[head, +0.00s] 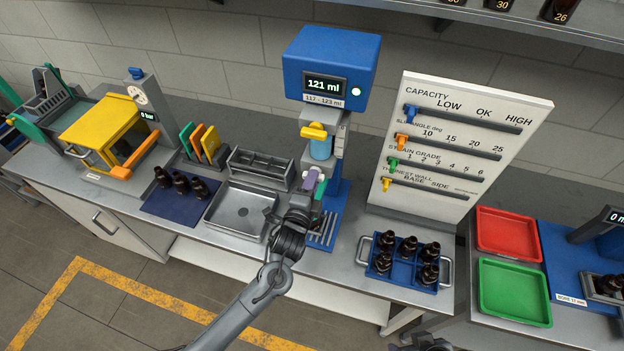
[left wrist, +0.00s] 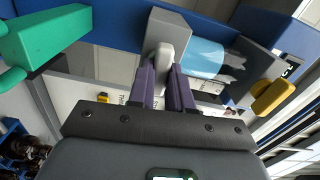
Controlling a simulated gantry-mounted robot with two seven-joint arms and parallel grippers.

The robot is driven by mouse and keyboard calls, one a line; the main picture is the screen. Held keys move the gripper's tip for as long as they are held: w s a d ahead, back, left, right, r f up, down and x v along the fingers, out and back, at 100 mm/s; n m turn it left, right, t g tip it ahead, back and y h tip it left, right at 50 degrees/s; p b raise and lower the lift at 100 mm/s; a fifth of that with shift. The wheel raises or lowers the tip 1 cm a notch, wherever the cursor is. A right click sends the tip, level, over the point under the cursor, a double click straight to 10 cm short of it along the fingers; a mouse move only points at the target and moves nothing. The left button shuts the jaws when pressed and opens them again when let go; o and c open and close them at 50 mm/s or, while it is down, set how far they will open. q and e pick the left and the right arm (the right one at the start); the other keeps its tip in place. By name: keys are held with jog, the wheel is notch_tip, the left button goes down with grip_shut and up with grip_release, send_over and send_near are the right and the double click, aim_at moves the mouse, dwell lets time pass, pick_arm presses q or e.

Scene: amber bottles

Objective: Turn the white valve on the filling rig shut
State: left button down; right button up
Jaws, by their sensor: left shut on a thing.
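The filling rig (head: 330,62) is blue, and its screen reads 121 ml above a label of 117 - 123 ml. Its white valve (left wrist: 165,52) is a small pale handle on a grey block in the left wrist view, and it also shows low on the rig in the head view (head: 311,178). My left gripper (head: 305,197) reaches the rig from the front, its purple fingers (left wrist: 167,82) shut on the white valve. The fingers hide part of the handle.
A yellow lever (head: 313,131) sits above the valve, and a green handle (left wrist: 45,38) lies beside it. A steel tray (head: 215,212) is left of the rig. A blue rack (head: 402,273) of dark bottles and a capacity board (head: 450,180) are to the right.

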pick_arm(q)
jog(key=shift+m, duration=0.6)
jog(key=c, duration=1)
grip_release()
jog(key=shift+c, duration=0.2)
jog(key=b+v, duration=0.1)
jog(key=v, duration=0.9)
jog(key=shift+s+a, duration=0.15)
jog(key=shift+s, duration=0.2)
jog(key=shift+f, duration=0.1)
